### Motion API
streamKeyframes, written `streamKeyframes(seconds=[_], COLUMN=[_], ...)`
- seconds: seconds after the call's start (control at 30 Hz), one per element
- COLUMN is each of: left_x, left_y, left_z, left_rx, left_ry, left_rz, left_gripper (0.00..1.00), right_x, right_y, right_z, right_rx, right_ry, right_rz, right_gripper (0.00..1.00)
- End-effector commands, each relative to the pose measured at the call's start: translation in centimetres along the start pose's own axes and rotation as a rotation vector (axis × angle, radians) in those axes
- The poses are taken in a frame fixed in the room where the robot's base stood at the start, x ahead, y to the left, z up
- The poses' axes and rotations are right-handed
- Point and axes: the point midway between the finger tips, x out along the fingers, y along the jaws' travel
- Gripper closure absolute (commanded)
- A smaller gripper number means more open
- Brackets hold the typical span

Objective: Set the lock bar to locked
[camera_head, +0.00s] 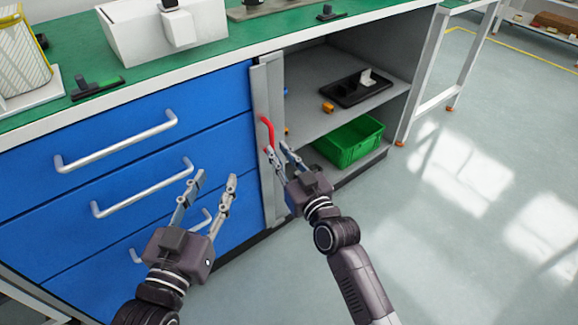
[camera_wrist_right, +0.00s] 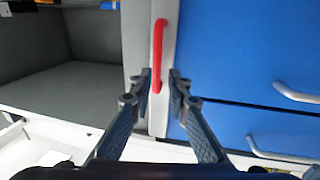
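The lock bar looks to be the grey upright strip (camera_head: 264,95) between the blue drawers and the open shelf bay, with a red handle (camera_head: 267,130) on it. In the right wrist view the red handle (camera_wrist_right: 158,50) stands upright on the strip, its lower end between my fingertips. My right gripper (camera_head: 277,149) is at the handle's lower end, fingers apart; I cannot tell if either finger touches it. In the wrist view the right gripper (camera_wrist_right: 161,78) also shows a gap. My left gripper (camera_head: 216,176) is open and empty in front of the drawers.
Blue drawers (camera_head: 130,125) with bar handles are left of the strip. The open bay at right holds a black tray (camera_head: 348,92) and a green crate (camera_head: 360,148). A white bin (camera_head: 130,38) stands on the green bench top (camera_head: 245,40). The floor at right is clear.

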Motion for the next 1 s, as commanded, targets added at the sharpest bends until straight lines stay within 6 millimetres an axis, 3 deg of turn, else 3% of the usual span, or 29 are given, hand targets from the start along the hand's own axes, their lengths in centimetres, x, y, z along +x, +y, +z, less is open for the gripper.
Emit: streamKeyframes(seconds=[0.1, 0.33, 1.0], left_x=[0.0, 0.0, 0.0], left_y=[0.0, 0.0, 0.0], left_z=[0.0, 0.0, 0.0], left_rx=[0.000, 0.000, 0.000], left_ry=[0.000, 0.000, 0.000], left_rz=[0.000, 0.000, 0.000], left_gripper=[0.63, 0.63, 0.63], right_x=[-2.5, -5.3, -6.3], right_y=[0.0, -0.1, 0.1], right_z=[0.1, 0.1, 0.0], right_rx=[-0.001, -0.001, 0.001], right_ry=[-0.003, -0.003, -0.002], right_rz=[-0.001, -0.001, 0.002], right_gripper=[0.83, 0.83, 0.83])
